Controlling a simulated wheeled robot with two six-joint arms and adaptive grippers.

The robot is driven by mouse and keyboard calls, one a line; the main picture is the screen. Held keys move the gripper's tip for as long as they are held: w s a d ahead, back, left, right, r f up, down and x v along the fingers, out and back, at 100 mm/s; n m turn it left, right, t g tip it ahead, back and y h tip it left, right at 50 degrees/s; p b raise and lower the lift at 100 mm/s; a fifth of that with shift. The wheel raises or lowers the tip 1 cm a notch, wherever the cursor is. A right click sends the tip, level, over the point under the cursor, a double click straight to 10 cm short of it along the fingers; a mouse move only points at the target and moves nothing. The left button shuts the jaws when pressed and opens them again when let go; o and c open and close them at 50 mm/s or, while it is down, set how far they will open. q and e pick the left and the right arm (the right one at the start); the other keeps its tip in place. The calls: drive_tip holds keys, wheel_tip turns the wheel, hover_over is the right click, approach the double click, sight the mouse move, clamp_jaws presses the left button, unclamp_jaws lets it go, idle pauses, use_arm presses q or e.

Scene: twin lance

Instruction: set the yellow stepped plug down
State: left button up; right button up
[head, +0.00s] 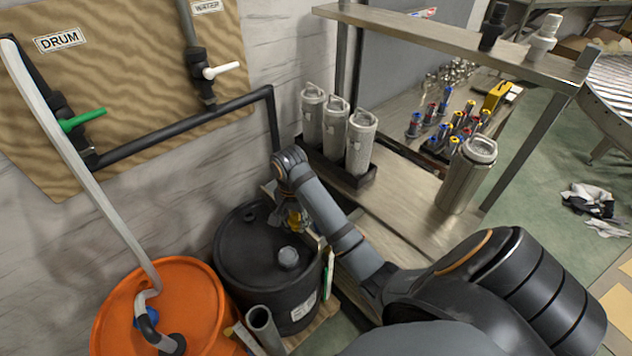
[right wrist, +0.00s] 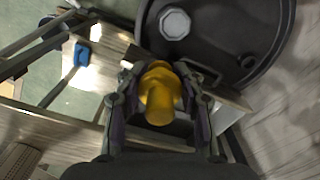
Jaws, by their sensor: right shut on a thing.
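The yellow stepped plug (right wrist: 160,95) is held between the fingers of my right gripper (right wrist: 160,100), which is shut on it. The gripper is above the edge of the black drum (head: 256,280), on the side towards the bench. In the right wrist view the drum lid (right wrist: 225,60) lies beyond the plug, with a grey cap (right wrist: 175,23) on it. My left gripper is not in view.
An orange drum (head: 205,290) with a grey hose stands at the left. A steel bench (head: 405,215) carries grey canisters (head: 334,128), a metal canister (head: 467,178) and several coloured small parts (head: 460,130). An open grey pipe (head: 262,320) stands in front of the black drum.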

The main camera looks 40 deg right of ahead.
drive_tip(key=w+d+f+b, duration=0.2)
drive_tip(key=b, duration=0.1)
drive_tip(key=w+d+f+b, duration=0.2)
drive_tip(key=b, duration=0.1)
drive_tip(key=shift+w+d+b, duration=0.2)
drive_tip(key=shift+w+b, duration=0.05)
drive_tip(key=shift+b, duration=0.15)
drive_tip(key=w+d+f, duration=0.5)
drive_tip(key=shift+w+d+f, duration=0.25)
drive_tip(key=shift+w+f, duration=0.1)
drive_tip(key=shift+f, duration=0.25)
wheel_tip(320, 180, down, 2)
drive_tip(key=shift+s+a+f+p, duration=0.1)
drive_tip(key=shift+f+p, duration=0.05)
drive_tip(key=shift+p, duration=0.25)
drive_tip(key=shift+f, duration=0.3)
drive_tip(key=o, duration=1)
drive_tip(key=shift+f, duration=0.1)
